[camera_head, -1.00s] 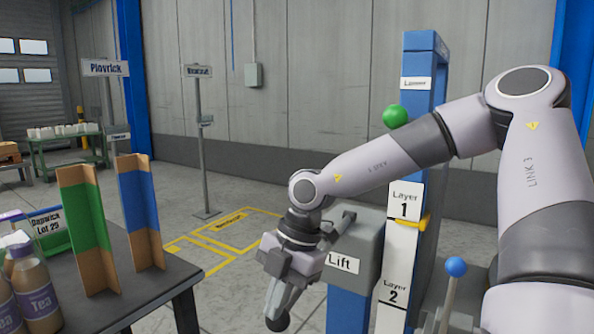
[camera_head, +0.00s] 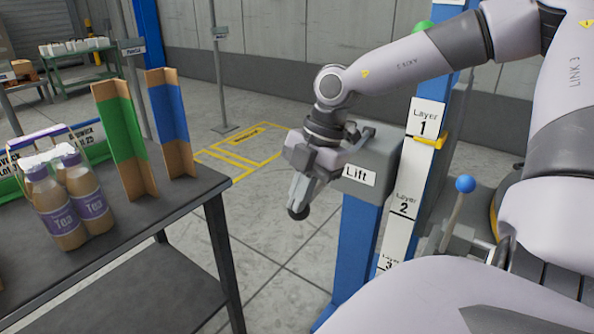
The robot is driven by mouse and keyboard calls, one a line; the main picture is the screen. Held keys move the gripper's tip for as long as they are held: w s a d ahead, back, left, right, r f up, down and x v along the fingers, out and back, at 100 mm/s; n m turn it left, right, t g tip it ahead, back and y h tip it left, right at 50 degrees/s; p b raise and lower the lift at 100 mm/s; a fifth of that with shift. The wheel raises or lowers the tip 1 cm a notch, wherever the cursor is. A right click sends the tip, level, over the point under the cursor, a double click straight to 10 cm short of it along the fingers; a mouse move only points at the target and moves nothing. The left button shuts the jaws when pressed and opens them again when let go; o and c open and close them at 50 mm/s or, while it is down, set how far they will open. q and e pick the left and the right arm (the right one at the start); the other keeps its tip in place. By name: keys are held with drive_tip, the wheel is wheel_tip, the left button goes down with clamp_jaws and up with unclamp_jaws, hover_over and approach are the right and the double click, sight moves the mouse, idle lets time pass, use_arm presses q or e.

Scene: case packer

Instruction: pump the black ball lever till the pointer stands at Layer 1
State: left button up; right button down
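The black ball (camera_head: 298,212) of the lever shows at the fingertips of my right gripper (camera_head: 302,196), left of the grey Lift box (camera_head: 390,165). The gripper points down and its fingers appear closed on the ball. They hide most of the lever's rod. The yellow pointer (camera_head: 430,140) stands at the lower edge of the Layer 1 mark (camera_head: 424,117), above the Layer 2 mark (camera_head: 404,203). My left gripper is not in view.
A blue-ball lever (camera_head: 465,185) stands right of the layer scale. A dark table (camera_head: 150,215) at left carries tea bottles (camera_head: 90,200) and green and blue cardboard dividers (camera_head: 170,120). A green ball (camera_head: 424,25) is partly hidden behind my arm. Floor between table and lift is clear.

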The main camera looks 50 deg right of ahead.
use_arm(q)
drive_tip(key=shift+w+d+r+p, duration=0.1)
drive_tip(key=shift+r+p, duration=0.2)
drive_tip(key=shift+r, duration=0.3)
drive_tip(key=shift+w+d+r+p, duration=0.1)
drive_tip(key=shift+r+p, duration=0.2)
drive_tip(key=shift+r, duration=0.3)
use_arm(e)
wheel_tip(320, 180, up, 10)
drive_tip(key=s+a, duration=0.1)
drive_tip(key=a, duration=0.1)
drive_tip(key=shift+s+a+r, duration=0.15)
drive_tip(key=shift+s+a, duration=0.15)
drive_tip(key=shift+s, duration=0.1)
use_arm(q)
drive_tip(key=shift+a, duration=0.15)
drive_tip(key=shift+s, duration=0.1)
